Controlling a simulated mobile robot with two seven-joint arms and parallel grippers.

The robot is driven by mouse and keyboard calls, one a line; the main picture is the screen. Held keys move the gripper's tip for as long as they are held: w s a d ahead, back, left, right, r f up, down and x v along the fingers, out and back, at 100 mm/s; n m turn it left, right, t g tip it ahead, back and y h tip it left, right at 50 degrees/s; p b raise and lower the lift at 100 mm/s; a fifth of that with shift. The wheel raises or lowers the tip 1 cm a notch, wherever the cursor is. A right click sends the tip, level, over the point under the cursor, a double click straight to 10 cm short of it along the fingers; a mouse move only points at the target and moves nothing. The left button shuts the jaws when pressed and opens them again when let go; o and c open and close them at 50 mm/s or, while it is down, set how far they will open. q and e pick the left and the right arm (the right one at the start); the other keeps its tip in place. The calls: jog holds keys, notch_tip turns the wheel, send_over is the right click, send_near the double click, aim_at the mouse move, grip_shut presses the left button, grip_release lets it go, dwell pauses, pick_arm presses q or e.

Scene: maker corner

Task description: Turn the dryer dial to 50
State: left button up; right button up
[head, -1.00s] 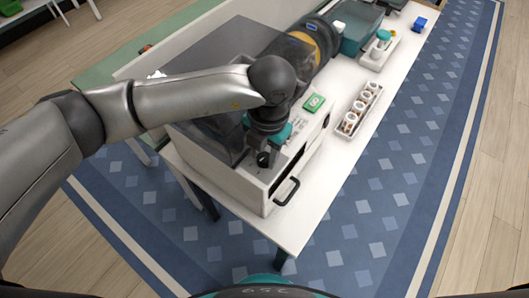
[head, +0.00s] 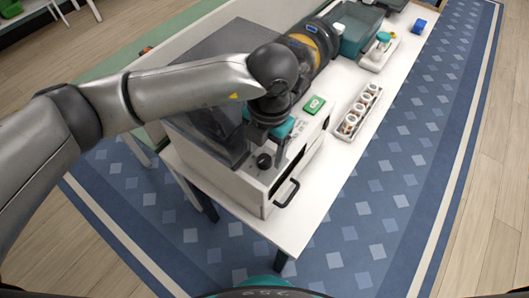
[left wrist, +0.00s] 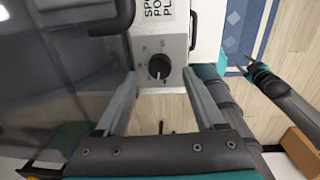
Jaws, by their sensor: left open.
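The dryer dial (head: 264,160) is a round black knob on the pale control panel of the dryer (head: 232,188). In the left wrist view the dial (left wrist: 159,67) has a white pointer mark aimed down toward the gripper, with small scale numbers around it too blurred to read surely. My left gripper (head: 273,147) is above the panel, close to the dial. In the left wrist view my left gripper (left wrist: 159,75) is open, with one finger on each side of the dial and a gap on both sides. Nothing is held.
A black handle (head: 287,193) juts from the dryer front. A dark forked part (left wrist: 260,72), perhaps my right gripper, shows in the left wrist view.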

aim_at(268, 161)
pick_arm(q)
notch_tip(268, 161, up, 13)
jog(key=shift+s+d, duration=0.2)
jog(key=shift+d, duration=0.1)
